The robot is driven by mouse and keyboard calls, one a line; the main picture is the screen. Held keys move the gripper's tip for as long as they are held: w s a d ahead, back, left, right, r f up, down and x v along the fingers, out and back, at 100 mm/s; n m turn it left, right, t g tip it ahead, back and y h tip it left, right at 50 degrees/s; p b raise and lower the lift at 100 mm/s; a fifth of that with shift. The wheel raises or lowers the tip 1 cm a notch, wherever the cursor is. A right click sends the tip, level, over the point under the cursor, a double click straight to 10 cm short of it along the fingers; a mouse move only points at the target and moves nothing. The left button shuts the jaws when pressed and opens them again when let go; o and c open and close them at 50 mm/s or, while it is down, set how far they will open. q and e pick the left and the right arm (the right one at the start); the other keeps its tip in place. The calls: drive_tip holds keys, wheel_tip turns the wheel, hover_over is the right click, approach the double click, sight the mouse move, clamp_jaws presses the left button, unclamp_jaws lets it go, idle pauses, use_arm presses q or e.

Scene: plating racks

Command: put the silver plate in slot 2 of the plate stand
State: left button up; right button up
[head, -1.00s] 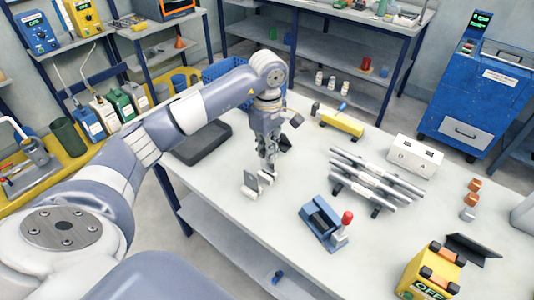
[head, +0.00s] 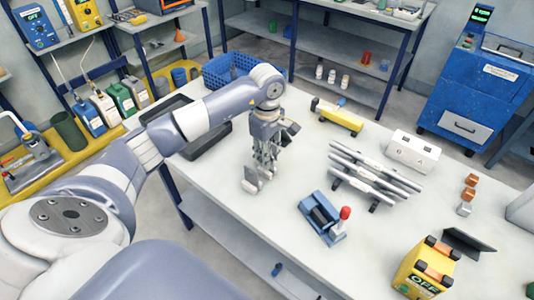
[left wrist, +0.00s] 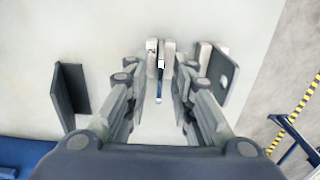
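My left gripper (head: 263,170) points down over the table's left part. A small grey upright plate (head: 252,182), which looks like the silver plate, stands at its fingertips. In the left wrist view the left gripper (left wrist: 160,72) has a thin edge-on strip between its fingers, with pale blocks at the far end. A grey plate with a hole (left wrist: 223,76) is just right of the fingers. Whether the fingers touch the strip is unclear. A rack of slanted silver bars on black feet (head: 375,172), apparently the plate stand, is right of the gripper. My right gripper is not visible.
A blue fixture with a red knob (head: 323,216) stands in front of the rack. A white block (head: 414,151) and a yellow tool (head: 339,117) lie behind it. A yellow box (head: 428,270) is front right. A dark plate (left wrist: 70,95) shows left in the wrist view.

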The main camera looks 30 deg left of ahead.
use_arm(q)
drive_tip(key=shift+r, duration=0.15)
wheel_tip(320, 180, up, 12)
drive_tip(key=b, duration=0.2)
idle(0.5)
idle(0.5)
